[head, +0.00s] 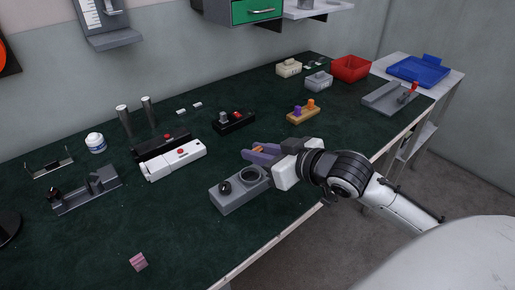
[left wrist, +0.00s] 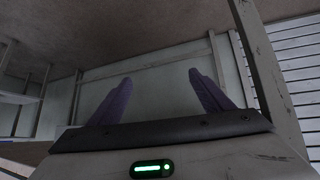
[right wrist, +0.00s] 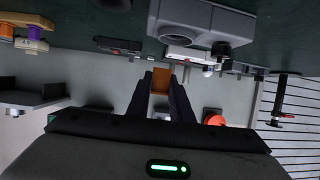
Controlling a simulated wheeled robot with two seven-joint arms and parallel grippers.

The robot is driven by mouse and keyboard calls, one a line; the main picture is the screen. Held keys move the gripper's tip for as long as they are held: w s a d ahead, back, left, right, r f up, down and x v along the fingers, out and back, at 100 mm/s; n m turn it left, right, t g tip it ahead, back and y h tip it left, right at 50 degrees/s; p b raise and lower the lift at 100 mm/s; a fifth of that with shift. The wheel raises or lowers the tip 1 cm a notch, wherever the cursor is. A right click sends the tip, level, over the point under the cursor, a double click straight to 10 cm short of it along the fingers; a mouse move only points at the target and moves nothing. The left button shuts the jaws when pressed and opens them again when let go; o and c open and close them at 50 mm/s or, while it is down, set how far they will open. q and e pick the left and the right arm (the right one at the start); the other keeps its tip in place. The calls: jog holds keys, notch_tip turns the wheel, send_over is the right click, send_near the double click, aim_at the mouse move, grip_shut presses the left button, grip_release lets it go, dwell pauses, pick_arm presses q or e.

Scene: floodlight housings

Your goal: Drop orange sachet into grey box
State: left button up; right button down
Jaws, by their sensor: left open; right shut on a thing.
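My right gripper (head: 255,152) is shut on a small orange sachet (head: 259,149), which sits between the purple fingertips. In the right wrist view the sachet (right wrist: 162,82) shows at the finger ends. The gripper is above the rear of a grey box (head: 228,198) with a round opening and a black knob on top. The grey box (right wrist: 222,22) also shows at the top of the right wrist view, apart from the sachet. My left gripper (left wrist: 160,92) is open and empty, seen only in the left wrist view, away from the table.
The dark green table (head: 190,235) bears a white device (head: 174,160), a black device (head: 234,122), a yellow block with pegs (head: 303,115), a lighter grey box (head: 319,82), a red bin (head: 351,67) and a pink block (head: 138,262). The front middle is clear.

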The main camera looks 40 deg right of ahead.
jog(key=shift+f, duration=0.2)
pick_arm(q)
jog(key=shift+s+f, duration=0.2)
jog(key=shift+f, duration=0.15)
pick_arm(e)
jog(key=shift+r, duration=0.1)
jog(key=c, duration=1.5)
grip_release()
pick_arm(q)
jog(key=shift+r, duration=0.1)
